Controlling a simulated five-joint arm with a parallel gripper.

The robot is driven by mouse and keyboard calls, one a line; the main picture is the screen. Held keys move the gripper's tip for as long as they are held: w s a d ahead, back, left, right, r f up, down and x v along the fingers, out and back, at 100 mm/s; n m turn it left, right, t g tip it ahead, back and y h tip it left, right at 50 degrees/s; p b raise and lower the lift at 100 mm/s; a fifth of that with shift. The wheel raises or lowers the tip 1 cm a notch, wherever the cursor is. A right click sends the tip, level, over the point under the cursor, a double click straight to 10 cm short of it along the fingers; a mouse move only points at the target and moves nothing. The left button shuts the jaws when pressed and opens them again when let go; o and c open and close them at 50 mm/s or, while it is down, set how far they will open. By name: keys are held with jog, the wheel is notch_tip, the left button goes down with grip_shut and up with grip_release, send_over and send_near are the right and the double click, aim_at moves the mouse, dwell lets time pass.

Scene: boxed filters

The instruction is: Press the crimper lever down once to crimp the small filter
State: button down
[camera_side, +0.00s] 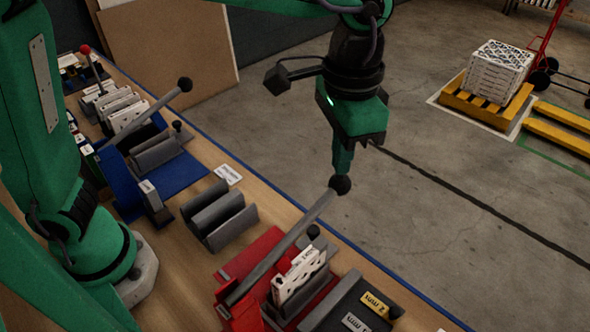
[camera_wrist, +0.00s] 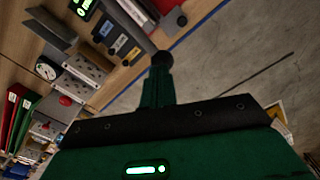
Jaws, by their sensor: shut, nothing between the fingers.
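The red crimper (camera_side: 248,252) stands on the bench at the lower middle of the side view. Its grey lever (camera_side: 290,240) slants up to the right and ends in a black ball knob (camera_side: 340,184). A small white filter (camera_side: 299,272) stands upright in the red crimper. My gripper (camera_side: 342,170) is shut and empty, pointing down, with its fingertips at the top of the knob. In the wrist view the knob (camera_wrist: 161,58) shows right at the fingertips; I cannot tell whether they touch.
A blue crimper (camera_side: 190,172) with its own raised lever (camera_side: 150,108) stands further along the bench. A grey slotted rack (camera_side: 215,212) sits between the crimpers, and a dark tray (camera_side: 345,300) with labels is at the right. Beyond the blue bench edge is open floor.

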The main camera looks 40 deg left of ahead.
aim_at(339, 180)
jog(key=shift+f, duration=0.5)
jog(key=shift+f, duration=1.45)
jog(key=shift+w+f, duration=0.1)
jog(key=shift+f, duration=1.1)
jog(key=shift+r, duration=5.15)
